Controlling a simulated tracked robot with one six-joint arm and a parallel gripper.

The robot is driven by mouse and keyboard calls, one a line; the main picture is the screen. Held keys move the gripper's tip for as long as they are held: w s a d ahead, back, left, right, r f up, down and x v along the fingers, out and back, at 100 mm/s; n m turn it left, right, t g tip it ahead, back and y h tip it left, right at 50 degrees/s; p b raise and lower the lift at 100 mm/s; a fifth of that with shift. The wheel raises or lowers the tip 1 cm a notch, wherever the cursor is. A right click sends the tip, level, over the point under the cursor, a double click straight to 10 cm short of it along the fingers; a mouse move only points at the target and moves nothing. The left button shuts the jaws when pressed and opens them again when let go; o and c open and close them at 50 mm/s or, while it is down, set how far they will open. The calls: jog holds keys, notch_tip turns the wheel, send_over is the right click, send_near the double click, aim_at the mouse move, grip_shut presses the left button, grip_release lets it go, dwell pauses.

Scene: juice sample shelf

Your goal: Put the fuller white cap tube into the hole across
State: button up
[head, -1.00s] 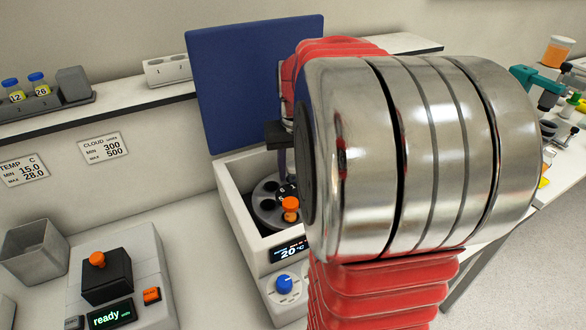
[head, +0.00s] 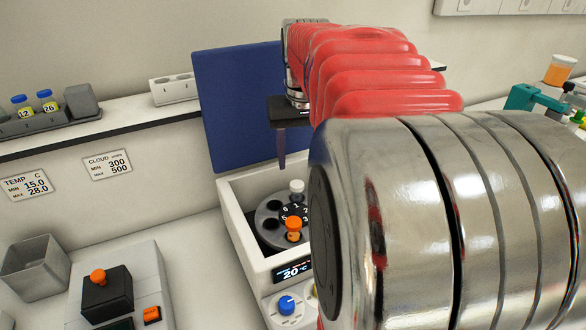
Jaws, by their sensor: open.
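A white-capped tube (head: 297,187) stands upright in the far side of the dark round rotor (head: 268,206) inside the grey-white machine (head: 256,263). An orange-capped tube (head: 293,228) stands in the rotor's near side, roughly across from it. Several dark holes show on the rotor's left; its right part is hidden by my arm. My gripper (head: 282,164) is open and empty, above and a little left of the white cap, apart from it. One finger shows pointing down; the other cannot be made out. The fill levels cannot be seen.
The machine's blue lid (head: 235,105) stands open behind the rotor, close to my gripper. A shelf at left holds a rack with blue-capped vials (head: 46,100) and a white holder (head: 170,88). An orange-knobbed device (head: 107,290) and a grey bin (head: 36,268) stand front left.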

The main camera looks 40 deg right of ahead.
jog(key=shift+s+a+r, duration=0.1)
jog(key=shift+s+r, duration=0.1)
jog(key=shift+r, duration=1.15)
